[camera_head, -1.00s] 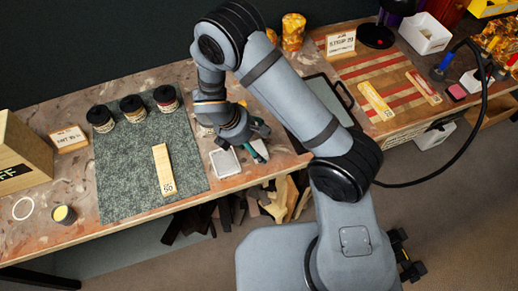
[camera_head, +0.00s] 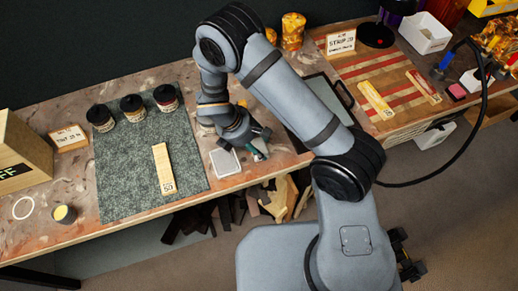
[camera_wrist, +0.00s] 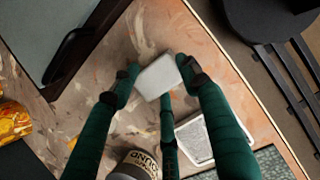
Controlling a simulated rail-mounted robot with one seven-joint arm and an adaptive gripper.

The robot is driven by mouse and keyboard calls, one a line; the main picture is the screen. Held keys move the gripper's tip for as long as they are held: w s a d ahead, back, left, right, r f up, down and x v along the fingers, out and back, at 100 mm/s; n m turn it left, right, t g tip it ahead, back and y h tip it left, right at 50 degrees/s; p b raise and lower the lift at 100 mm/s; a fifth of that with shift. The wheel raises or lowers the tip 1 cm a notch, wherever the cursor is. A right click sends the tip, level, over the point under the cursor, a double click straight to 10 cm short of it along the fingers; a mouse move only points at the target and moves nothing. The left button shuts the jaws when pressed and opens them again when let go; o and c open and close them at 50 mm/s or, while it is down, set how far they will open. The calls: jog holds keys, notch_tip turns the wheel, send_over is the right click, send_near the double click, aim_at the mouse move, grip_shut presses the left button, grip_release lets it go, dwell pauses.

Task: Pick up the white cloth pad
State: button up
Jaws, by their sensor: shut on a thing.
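The white cloth pad (camera_wrist: 158,76) is between my gripper's fingertips (camera_wrist: 157,84) in the wrist view, one dark-padded tip on each side of it. My gripper has long green fingers and is shut on the pad, over the mottled bench top. Whether the pad still touches the bench cannot be told. In the head view my gripper (camera_head: 258,152) is just right of a small white-rimmed tray (camera_head: 225,162), and the pad cannot be made out there. The tray also shows below right of the pad in the wrist view (camera_wrist: 209,152).
A lettered jar (camera_wrist: 140,163) stands close to my fingers in the wrist view. A dark-edged tray (camera_head: 318,93) lies to the right. The green mat (camera_head: 130,165) at left holds several jars and a labelled wooden strip (camera_head: 164,168). The bench's front edge is close.

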aim_at(259, 148)
jog(key=c, duration=0.4)
jog(key=shift+r, duration=0.45)
jog(key=r, duration=0.3)
jog(key=shift+s+d+r, duration=0.1)
jog(key=shift+d+r, duration=0.15)
jog(key=shift+d, duration=0.1)
jog(key=s+d+r, duration=0.1)
jog(key=d+r, duration=0.1)
jog(key=d, duration=0.1)
jog(key=s+d+r+b, duration=0.1)
jog(key=d+r, duration=0.1)
jog(key=d, duration=0.2)
jog(key=s+d+r, duration=0.1)
jog(key=d+r, duration=0.1)
jog(key=d, duration=0.1)
jog(key=shift+d+r, duration=0.3)
jog(key=o, duration=0.5)
jog(key=c, duration=0.3)
